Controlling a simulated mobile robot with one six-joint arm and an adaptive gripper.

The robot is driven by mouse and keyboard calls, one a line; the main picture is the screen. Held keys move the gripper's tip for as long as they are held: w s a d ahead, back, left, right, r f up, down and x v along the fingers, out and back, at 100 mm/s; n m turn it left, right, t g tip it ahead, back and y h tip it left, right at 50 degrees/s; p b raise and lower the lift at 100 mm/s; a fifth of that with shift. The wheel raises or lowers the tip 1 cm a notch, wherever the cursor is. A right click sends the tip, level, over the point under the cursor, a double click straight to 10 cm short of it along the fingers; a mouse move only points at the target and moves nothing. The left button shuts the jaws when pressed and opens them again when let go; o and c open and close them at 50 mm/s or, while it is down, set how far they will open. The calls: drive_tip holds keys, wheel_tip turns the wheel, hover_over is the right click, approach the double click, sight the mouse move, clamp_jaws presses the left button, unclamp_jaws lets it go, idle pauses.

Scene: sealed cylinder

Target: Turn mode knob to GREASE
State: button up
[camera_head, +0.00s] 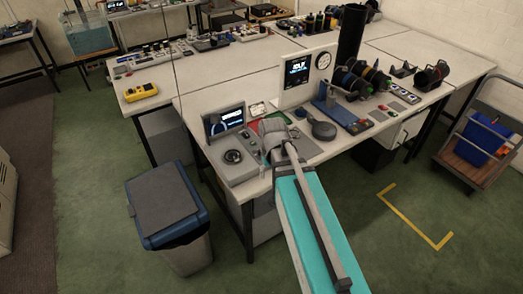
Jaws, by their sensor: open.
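A grey control console (230,175) with a small lit screen (225,120) sits at the near left corner of the bench. A round black knob (233,156) is on its top face, below the screen. It looks like the mode knob, but its pointer and labels are too small to read. My arm reaches in from the lower right, and my gripper (268,146) is just right of the console, apart from the knob. It is open and small in view. My wrist partly hides the console's right edge and the bench behind it.
An upright panel (307,75) with a screen and gauge stands behind. A blue press-like device (335,112) and spools (362,80) are to the right. A yellow meter (140,92) lies at the left. A lidded bin (168,215) stands on the floor below the console.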

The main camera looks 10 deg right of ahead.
drive_tip(key=w+d+n, duration=0.2)
drive_tip(key=w+n, duration=0.6)
drive_tip(key=w, duration=1.6)
drive_tip(key=shift+w+d+r+n, duration=0.15)
drive_tip(key=shift+w+n, duration=0.15)
drive_tip(key=shift+w, duration=0.05)
drive_tip(key=shift+f, duration=0.25)
wheel_tip(320, 180, down, 13)
drive_tip(key=b, duration=1.3)
drive_tip(key=shift+f+b, duration=0.15)
drive_tip(key=shift+b, duration=0.15)
clamp_jaws()
